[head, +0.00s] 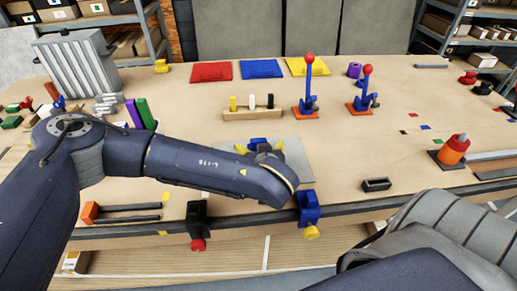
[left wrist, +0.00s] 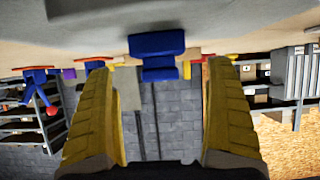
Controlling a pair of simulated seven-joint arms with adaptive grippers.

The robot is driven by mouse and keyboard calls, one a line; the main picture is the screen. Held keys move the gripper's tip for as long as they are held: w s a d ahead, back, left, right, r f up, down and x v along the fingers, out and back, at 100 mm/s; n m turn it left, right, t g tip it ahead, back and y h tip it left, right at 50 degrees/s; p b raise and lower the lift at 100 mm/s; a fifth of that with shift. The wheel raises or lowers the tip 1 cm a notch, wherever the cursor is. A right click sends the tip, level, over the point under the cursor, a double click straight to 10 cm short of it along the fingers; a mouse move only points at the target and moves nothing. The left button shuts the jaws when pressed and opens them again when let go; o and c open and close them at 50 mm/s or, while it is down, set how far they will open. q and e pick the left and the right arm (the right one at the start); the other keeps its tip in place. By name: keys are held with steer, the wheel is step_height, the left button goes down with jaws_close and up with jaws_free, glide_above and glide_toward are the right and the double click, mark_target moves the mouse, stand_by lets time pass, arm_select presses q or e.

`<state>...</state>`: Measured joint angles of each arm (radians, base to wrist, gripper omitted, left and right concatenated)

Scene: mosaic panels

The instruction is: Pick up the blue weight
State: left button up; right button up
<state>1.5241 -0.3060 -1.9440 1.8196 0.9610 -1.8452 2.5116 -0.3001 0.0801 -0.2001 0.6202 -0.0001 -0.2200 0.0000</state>
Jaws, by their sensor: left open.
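The blue weight (head: 258,141) stands on a grey mat (head: 297,160) near the table's middle, partly hidden behind my left gripper in the head view. In the left wrist view the blue weight (left wrist: 156,57) shows upside down as a spool-like block with a narrower middle. My left gripper (head: 259,148) is low over the mat beside the weight. In the left wrist view the gripper (left wrist: 160,72) has its yellow fingers wide apart, with the weight lined up between them and nothing held. Whether the fingers reach around it is unclear. My right gripper is not in view.
A wooden block with pegs (head: 253,113) stands behind the mat. Two blue toggle clamps with red knobs (head: 307,85) stand behind and right. A blue vise (head: 308,208) and a black vise (head: 198,212) sit on the front edge. An orange cone-like piece (head: 453,150) is at right.

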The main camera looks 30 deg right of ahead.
arm_select(q)
steer(key=shift+x, duration=2.5)
steer(key=shift+r, duration=0.1)
steer(key=c, duration=1.7)
